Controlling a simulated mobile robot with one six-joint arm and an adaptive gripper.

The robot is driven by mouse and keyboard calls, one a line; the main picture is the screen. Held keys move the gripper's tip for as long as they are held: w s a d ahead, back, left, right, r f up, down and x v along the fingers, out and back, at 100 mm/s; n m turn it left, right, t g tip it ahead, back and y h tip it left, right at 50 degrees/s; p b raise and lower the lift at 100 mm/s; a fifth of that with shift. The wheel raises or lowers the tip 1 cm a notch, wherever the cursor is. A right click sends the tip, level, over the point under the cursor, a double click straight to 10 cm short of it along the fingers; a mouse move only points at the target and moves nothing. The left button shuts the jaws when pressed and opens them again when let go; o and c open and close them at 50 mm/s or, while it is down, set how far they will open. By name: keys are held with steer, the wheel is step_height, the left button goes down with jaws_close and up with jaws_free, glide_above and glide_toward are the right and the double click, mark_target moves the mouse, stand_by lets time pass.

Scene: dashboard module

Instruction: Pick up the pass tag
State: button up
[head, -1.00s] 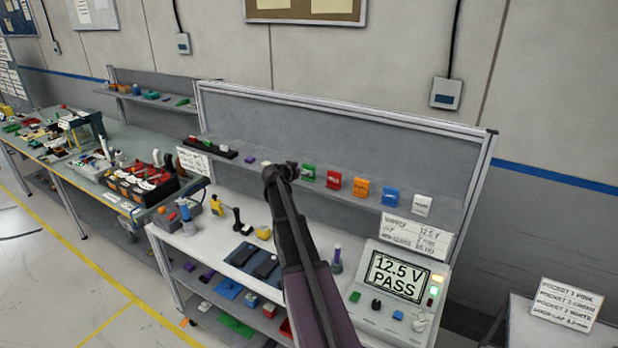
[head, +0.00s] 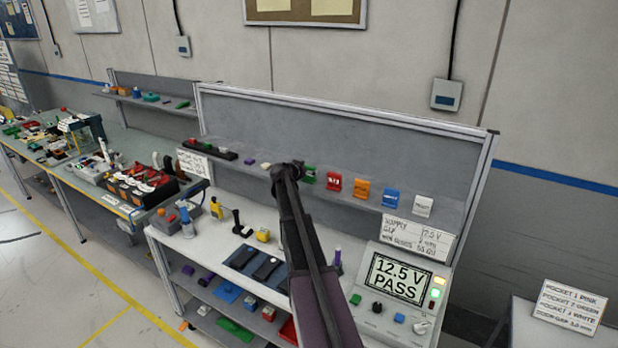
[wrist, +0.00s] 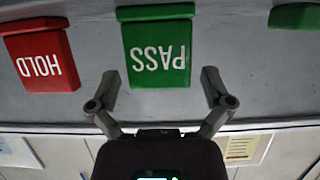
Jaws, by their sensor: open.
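The green pass tag (wrist: 158,50) sits on the shelf and shows upside down in the wrist view, with white PASS lettering. In the head view the tag (head: 309,177) shows just right of my arm's end, partly hidden. My gripper (wrist: 162,82) is open, its two fingers spread to either side of the tag's near edge. Nothing is held. Whether the fingers touch the tag cannot be told, but gaps show on both sides. In the head view my gripper (head: 293,168) is seen from behind.
A red HOLD tag (wrist: 40,58) stands beside the pass tag. Orange (head: 361,189), blue (head: 390,198) and white (head: 422,206) tags stand farther right on the shelf (head: 448,217). Another green object (wrist: 296,17) lies on the other side. The back panel (head: 340,130) rises behind.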

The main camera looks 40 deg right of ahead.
steer(key=shift+x, duration=0.8)
steer(key=shift+a, duration=0.1)
steer(key=c, duration=1)
